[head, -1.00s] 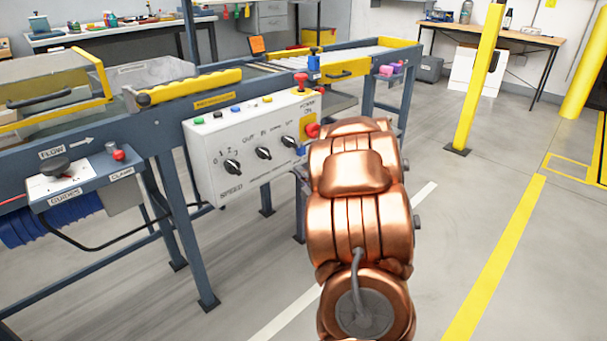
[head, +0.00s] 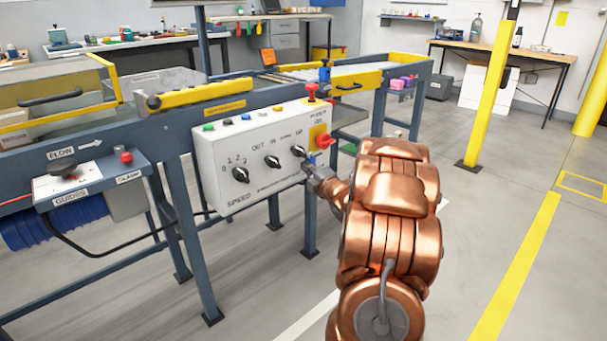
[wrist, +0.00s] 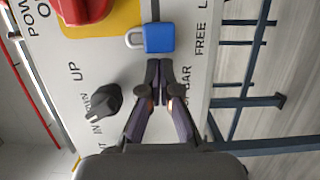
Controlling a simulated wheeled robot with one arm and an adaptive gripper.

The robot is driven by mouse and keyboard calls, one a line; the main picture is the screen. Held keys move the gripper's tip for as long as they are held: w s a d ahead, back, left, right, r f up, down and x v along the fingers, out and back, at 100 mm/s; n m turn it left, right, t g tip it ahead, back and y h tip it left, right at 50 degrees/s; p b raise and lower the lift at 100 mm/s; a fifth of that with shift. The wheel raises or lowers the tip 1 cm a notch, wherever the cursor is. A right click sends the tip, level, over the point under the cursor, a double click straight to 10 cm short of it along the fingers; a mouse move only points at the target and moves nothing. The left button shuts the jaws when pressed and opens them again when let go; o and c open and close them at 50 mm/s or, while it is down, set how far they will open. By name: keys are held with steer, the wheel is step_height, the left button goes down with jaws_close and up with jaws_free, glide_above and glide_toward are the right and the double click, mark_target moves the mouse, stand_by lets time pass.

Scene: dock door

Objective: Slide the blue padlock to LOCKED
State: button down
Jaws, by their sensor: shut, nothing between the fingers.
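The blue padlock (wrist: 159,38) with its grey shackle sits on a dark vertical slot on the white control panel (wrist: 222,40); the panel also shows in the head view (head: 215,150). In the wrist view the padlock is beside the word FREE, with a word starting with L above it, cut off by the frame edge. My gripper (wrist: 159,66) is shut and empty, its tips just below the padlock in that view; I cannot tell if they touch. In the head view my gripper (head: 306,166) is at the panel's right part, and I cannot make out the padlock there.
A red rotary switch (wrist: 82,10) on a yellow plate and a black knob (wrist: 100,101) are left of my gripper in the wrist view. A red button (head: 312,90) stands on the panel's top. The conveyor (head: 110,125) runs behind; open floor is at right.

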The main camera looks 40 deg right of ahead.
steer(key=shift+d, duration=0.25)
steer(key=shift+d+r+p, duration=0.1)
steer(key=shift+d+p, duration=0.7)
steer(key=shift+d, duration=1.5)
steer(key=shift+a+b, duration=0.45)
steer(key=shift+b, duration=0.05)
steer(key=p, duration=0.1)
glide_toward(315, 162)
steer(key=a, duration=0.2)
steer(key=s+a, duration=0.1)
steer(key=shift+s+a, duration=0.1)
steer(key=shift+a, duration=0.25)
steer(key=shift+r, duration=0.15)
